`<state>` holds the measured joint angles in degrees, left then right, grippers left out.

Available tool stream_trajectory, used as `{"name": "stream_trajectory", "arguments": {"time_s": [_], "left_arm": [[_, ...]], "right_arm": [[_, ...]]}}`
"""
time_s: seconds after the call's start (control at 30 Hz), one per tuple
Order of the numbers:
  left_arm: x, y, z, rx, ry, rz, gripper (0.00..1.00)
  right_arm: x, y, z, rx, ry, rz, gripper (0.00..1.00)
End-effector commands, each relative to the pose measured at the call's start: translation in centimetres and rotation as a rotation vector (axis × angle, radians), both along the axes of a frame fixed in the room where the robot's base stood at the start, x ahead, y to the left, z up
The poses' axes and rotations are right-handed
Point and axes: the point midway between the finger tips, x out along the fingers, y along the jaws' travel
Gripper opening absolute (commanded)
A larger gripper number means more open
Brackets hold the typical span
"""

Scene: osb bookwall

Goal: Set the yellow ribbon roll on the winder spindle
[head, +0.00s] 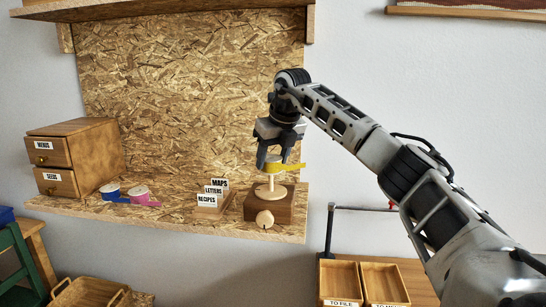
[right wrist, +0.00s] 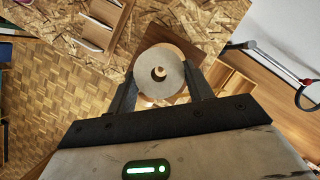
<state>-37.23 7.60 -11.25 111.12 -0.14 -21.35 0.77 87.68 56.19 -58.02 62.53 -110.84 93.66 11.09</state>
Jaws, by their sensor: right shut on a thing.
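My right gripper (head: 276,160) points down and is shut on the yellow ribbon roll (head: 291,166), whose loose yellow tail sticks out to the right. In the right wrist view the roll's pale round face (right wrist: 147,66) sits between the two fingers of the gripper (right wrist: 163,85). Pale wood shows through its centre hole. The roll is over the pale spindle of the winder (head: 283,207), a brown wooden block with a round knob in front. I cannot tell whether the spindle tip is inside the hole. My left gripper is not in view.
Left of the winder stands a card holder (head: 209,212) labelled maps, letters, recipes. Further left are a blue ribbon roll (head: 110,190), a pink ribbon roll (head: 140,194) and a drawer box (head: 75,160). An OSB back wall (head: 190,80) rises behind. Wooden trays (head: 340,280) sit lower right.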

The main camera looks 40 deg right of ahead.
Motion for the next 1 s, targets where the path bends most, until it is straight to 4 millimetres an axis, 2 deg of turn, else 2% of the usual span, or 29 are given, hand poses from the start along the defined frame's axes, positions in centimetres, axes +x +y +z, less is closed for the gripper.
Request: {"name": "stream_trajectory", "arguments": {"time_s": [1.0], "left_arm": [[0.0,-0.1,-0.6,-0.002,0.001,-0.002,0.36]], "right_arm": [[0.0,0.0,-1.6,0.0,0.0,0.0,0.28]]}}
